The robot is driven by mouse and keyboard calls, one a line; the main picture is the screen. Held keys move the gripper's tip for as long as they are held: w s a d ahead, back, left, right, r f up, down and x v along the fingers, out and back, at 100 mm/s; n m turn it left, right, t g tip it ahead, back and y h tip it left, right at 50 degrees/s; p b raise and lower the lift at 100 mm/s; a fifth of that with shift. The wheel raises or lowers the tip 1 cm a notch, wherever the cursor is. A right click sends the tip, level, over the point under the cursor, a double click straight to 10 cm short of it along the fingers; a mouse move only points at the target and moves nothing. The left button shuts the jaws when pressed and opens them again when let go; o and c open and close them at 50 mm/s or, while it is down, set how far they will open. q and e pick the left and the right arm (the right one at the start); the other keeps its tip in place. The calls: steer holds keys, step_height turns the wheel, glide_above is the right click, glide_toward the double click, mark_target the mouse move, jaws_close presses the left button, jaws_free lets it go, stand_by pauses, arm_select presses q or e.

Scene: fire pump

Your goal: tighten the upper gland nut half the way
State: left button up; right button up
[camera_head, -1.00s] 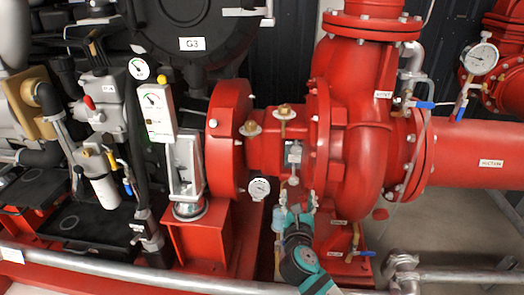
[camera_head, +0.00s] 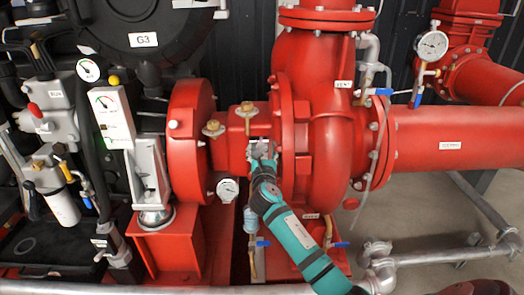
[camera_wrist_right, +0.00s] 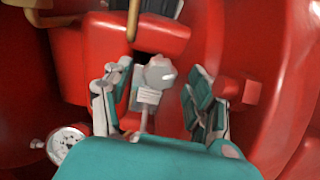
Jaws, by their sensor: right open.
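My right gripper (camera_head: 262,150) is at the opening in the red pump housing, left of the big round casing; its arm comes up from the lower right. In the right wrist view, my right gripper (camera_wrist_right: 155,92) is open, one finger on each side of a grey metal gland part (camera_wrist_right: 160,73) with a rounded head and a pale ribbed section, apparently the upper gland nut. Neither finger clearly touches it. In the head view my fingers mostly hide the gland area. The lower nut cannot be told apart. My left gripper is not in view.
A small round gauge (camera_head: 228,189) sits just left of my right wrist. Brass fittings (camera_head: 247,109) stand above the opening. A blue-handled valve (camera_head: 262,243) is below. The round pump casing (camera_head: 330,140) closes off the right side. A grey pipe (camera_head: 150,289) runs along the front.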

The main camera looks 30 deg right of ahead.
steer(key=shift+x, duration=0.9)
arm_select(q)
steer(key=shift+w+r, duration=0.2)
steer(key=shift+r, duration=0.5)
arm_select(e)
steer(key=c, duration=1.2)
